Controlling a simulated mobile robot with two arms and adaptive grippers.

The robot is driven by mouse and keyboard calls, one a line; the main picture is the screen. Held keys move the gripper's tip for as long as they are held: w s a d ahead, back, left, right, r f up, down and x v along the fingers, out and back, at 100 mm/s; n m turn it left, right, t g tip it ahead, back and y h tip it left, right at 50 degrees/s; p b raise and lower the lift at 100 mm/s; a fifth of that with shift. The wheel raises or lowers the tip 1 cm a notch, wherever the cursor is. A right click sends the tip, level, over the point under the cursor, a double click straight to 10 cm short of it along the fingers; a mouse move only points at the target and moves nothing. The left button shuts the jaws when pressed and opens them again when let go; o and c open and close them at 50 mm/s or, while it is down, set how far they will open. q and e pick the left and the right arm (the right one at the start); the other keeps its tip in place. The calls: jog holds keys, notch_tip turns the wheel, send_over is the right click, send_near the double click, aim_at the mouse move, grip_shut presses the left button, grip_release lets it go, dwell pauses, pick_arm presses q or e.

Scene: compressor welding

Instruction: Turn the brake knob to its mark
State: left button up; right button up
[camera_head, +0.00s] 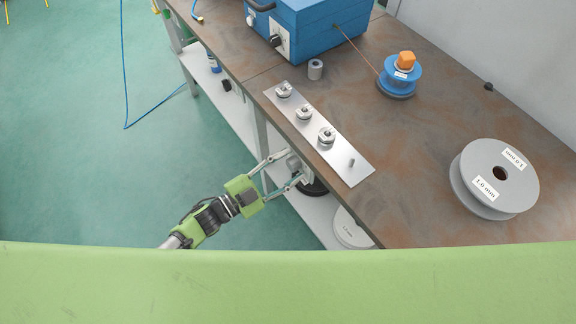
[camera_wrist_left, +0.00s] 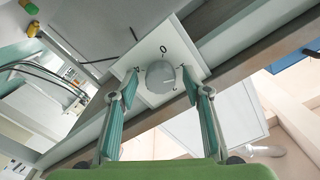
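The brake knob (camera_wrist_left: 160,76) is a round grey knob on a square white plate (camera_wrist_left: 151,99) with dark marks, one reading like a 0 near the plate's far edge. Which mark the knob points to is too small to tell. In the head view the knob (camera_head: 293,163) is at the bench's front edge, partly hidden by the fingers. My left gripper (camera_head: 290,168) is open in front of it. In the left wrist view its fingertips (camera_wrist_left: 160,78) stand on either side of the knob, with a visible gap each side. My right gripper is not in view.
A metal strip (camera_head: 333,153) with several fittings lies along the bench (camera_head: 420,150) edge above the knob. A blue machine (camera_head: 318,30), a blue spool (camera_head: 400,78) and a large grey spool (camera_head: 495,180) stand on the bench. A shelf (camera_head: 237,112) is below.

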pick_arm(q)
jog(key=v, duration=1.2)
dwell(0.6)
